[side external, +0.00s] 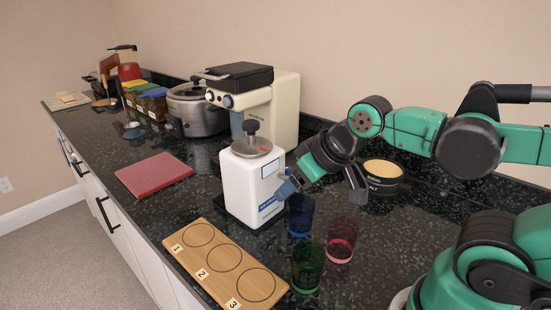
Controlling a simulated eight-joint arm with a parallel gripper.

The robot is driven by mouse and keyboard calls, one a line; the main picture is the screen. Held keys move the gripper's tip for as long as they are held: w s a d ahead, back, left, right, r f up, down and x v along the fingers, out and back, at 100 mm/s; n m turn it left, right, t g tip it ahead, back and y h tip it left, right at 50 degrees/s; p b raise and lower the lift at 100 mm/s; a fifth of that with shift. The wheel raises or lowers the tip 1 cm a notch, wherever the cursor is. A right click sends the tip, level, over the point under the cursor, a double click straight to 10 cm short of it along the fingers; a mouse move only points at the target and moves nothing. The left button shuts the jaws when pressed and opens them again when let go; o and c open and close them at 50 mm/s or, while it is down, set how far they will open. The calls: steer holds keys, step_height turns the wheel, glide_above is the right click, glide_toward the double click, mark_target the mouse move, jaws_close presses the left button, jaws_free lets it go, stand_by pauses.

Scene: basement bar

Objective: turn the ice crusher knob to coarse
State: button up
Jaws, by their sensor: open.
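A white boxy appliance (246,190) that looks like the ice crusher stands near the middle of the counter. It has a round grey lid with a black knob (251,127) on top. A small pale panel and blue lettering show on its right face, too small to read. My gripper (321,194) is open, with its fingers spread, at the right of this appliance. Its left finger is close to the lower right face; I cannot tell if it touches. The knob's setting cannot be read, and my gripper may hide part of that face.
Blue (300,214), red (341,241) and green (307,267) cups stand just below my gripper. A wooden board (224,265) with numbered circles lies in front. A cream machine (284,108) with two dials stands behind. A red mat (153,175) lies left, with clear counter around it.

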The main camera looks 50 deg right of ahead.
step_height(320, 180, up, 5)
steer(key=n+g, duration=0.7)
steer(key=n, duration=0.6)
glide_above(288, 168)
step_height(288, 168, down, 6)
steer(key=shift+d+f, duration=0.1)
steer(key=shift+f, duration=3.35)
jaws_close()
